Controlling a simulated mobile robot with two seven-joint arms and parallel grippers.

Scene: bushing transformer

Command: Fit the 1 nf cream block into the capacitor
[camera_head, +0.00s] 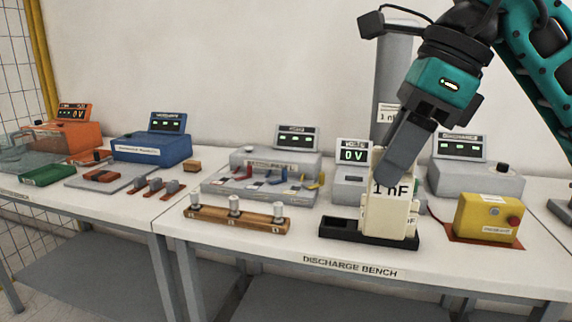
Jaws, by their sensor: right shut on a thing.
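The cream block marked "1 nF" (381,208) is upright over the right part of a black tray (340,231) at the front of the discharge bench. My right gripper (392,172) reaches down from the upper right and is shut on the block's upper part. I cannot tell whether the block's base touches the tray. More cream surface shows just right of it, partly hidden. Behind stands a tall grey cylinder (394,65) with a partly covered label starting "1 n", probably the capacitor. A "0 V" display (353,156) is beside it. My left gripper is out of view.
A wooden rack with metal pegs (232,218) lies left of the tray. A yellow box with a red button (485,218) stands to the right. Grey consoles (476,180) line the back. The tray's left slot looks empty.

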